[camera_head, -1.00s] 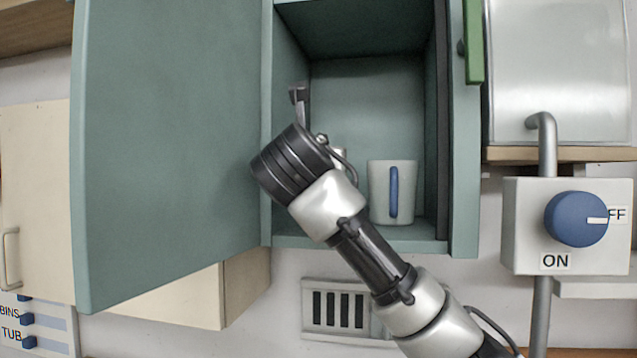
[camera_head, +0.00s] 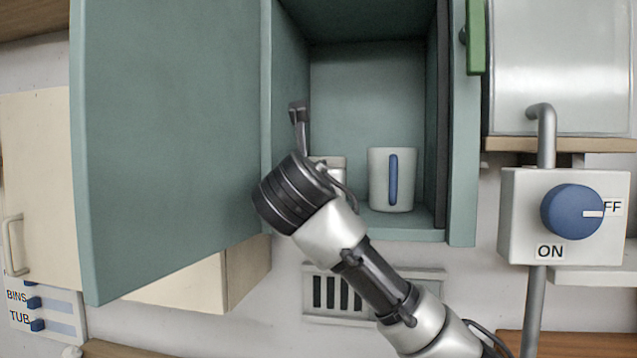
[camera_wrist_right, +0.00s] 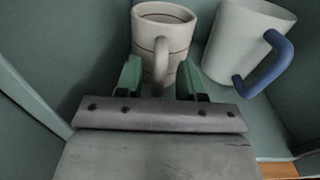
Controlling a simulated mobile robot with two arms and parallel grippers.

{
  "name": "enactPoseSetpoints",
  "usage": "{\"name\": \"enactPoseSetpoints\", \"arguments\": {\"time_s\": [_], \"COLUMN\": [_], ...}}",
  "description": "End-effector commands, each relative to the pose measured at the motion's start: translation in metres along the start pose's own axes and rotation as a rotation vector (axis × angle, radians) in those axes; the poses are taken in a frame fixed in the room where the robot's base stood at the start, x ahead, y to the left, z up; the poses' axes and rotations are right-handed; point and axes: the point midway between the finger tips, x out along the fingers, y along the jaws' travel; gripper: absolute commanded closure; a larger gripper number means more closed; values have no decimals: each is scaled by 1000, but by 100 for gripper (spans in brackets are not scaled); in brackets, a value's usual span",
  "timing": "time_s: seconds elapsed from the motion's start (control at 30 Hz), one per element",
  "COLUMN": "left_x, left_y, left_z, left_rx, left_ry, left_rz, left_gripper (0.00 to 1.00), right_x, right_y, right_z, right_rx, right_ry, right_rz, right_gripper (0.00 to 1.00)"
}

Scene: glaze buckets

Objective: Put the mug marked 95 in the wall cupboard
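A cream mug (camera_wrist_right: 163,35) with thin dark bands stands upright on the shelf of the wall cupboard (camera_head: 366,100). Its handle (camera_wrist_right: 161,65) faces my right gripper (camera_wrist_right: 160,77). The gripper is open, with its green fingertips apart on either side of the handle and no visible contact. In the head view the cream mug (camera_head: 331,168) is partly hidden by my right wrist. No 95 mark can be read on it. My left gripper is out of view.
A white mug with a blue handle (camera_head: 378,180) stands on the shelf to the right. The teal cupboard door (camera_head: 170,140) hangs open on the left. A switch box with a blue knob (camera_head: 571,212) is at the right.

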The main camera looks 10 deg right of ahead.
Motion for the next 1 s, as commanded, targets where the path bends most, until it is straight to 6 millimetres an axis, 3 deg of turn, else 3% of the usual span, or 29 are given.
{"name": "enactPoseSetpoints", "arguments": {"time_s": [0.17,0.23,0.7,1.0], "left_x": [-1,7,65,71], "left_y": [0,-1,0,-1], "left_z": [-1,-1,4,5], "left_rx": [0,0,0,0], "left_ry": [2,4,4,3], "left_rz": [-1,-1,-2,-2], "left_gripper": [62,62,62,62], "right_x": [-1,-8,-101,-121], "right_y": [0,0,0,0], "right_z": [3,0,-2,2], "right_rx": [0,1,1,0], "right_ry": [-1,-4,-5,-1], "right_rz": [0,2,2,1], "right_gripper": [62,62,62,62]}}
